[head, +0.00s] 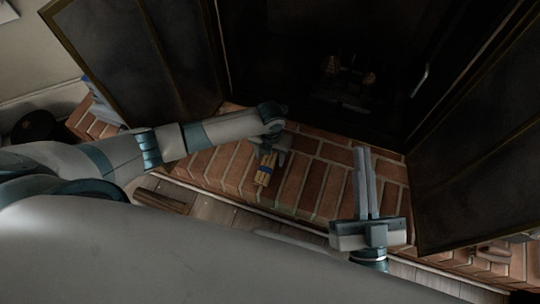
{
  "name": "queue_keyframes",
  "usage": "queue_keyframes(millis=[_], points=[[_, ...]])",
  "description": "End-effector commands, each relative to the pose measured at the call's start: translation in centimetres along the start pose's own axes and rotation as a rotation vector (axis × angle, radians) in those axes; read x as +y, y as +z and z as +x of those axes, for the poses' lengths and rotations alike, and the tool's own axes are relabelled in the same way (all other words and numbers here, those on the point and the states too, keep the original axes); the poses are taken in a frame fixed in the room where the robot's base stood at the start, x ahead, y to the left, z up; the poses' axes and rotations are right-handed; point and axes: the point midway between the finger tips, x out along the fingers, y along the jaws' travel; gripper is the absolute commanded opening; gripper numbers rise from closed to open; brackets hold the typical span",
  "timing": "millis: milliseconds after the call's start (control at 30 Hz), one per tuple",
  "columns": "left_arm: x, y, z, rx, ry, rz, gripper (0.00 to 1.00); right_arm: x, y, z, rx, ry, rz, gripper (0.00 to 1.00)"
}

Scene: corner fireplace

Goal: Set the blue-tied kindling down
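The blue-tied kindling (265,169), a small bundle of pale sticks with a blue band, shows over the brick hearth (232,170) left of the middle. I cannot tell whether it rests on the bricks or is held just above them. My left gripper (268,145) points down at the bundle's upper end; its fingers are mostly hidden by the wrist, so its grip is unclear. My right gripper (365,168) is over the right part of the hearth, away from the bundle. Its two long fingers lie close together with nothing visible between them.
The dark firebox (320,95) opens behind the hearth, with a dim object (350,80) inside. Dark screen panels stand at left (135,55) and right (485,175). Bare brick lies between my grippers. A piece of wood (162,200) lies on the plank floor.

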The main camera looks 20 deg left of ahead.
Motion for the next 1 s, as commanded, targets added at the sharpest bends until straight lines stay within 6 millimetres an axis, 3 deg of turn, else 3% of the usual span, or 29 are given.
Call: queue_keyframes(millis=[367,733,1000], points=[[0.0,0.0,-0.5,0.0,0.0,0.0,0.54,0.1,0.4,0.1,-0.028,0.001,0.002,0.0],[0.0,0.0,-1.8,0.0,0.0,0.0,0.54,1.4,4.5,-0.1,-0.26,0.024,0.009,0.0],[0.0,0.0,-2.9,0.0,0.0,0.0,0.54,2.5,8.1,-1.5,-0.475,0.045,0.022,0.0]])
